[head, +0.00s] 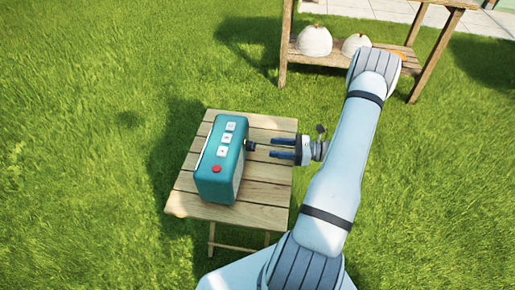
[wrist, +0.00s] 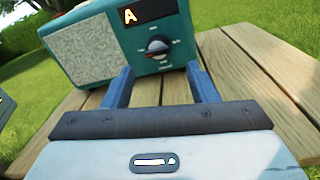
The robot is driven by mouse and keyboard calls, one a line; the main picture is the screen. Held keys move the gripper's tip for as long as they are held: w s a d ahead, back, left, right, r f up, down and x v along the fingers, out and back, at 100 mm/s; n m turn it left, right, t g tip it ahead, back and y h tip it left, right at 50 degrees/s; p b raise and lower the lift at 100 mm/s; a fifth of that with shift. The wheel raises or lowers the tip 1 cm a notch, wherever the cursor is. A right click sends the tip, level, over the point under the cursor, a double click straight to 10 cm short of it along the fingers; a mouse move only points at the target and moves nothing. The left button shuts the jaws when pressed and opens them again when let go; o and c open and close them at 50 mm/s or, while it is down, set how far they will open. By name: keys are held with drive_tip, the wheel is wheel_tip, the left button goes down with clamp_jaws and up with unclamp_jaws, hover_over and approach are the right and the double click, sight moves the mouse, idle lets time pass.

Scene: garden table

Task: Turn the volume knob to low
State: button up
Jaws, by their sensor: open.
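A teal radio (head: 221,160) stands on a small wooden slatted table (head: 262,190). Its top carries several white buttons and one red button. In the wrist view the radio (wrist: 180,27) shows a grey speaker grille, a dark display with an orange "A", and a round volume knob (wrist: 158,46) with marks around it. The marks are too small to read. In the head view the knob (head: 250,145) sticks out from the radio's right side. My gripper (head: 272,148) is open and points at the knob, apart from it. In the wrist view its two blue fingers (wrist: 161,80) lie below the knob, with nothing between them.
A wooden bench (head: 294,56) with two whitish rounded objects (head: 314,41) on its shelf stands at the back. Grass surrounds the table. The tabletop right of the radio is clear beneath my gripper.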

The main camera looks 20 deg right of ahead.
sight(251, 146)
drive_tip(key=x, duration=0.6)
drive_tip(key=shift+w+a+b, duration=0.15)
drive_tip(key=shift+a+b, duration=0.15)
drive_tip(key=shift+a, duration=0.1)
drive_tip(key=shift+c, duration=0.5)
drive_tip(key=c, duration=0.8)
drive_tip(key=shift+a, duration=0.1)
drive_tip(key=shift+c, duration=0.2)
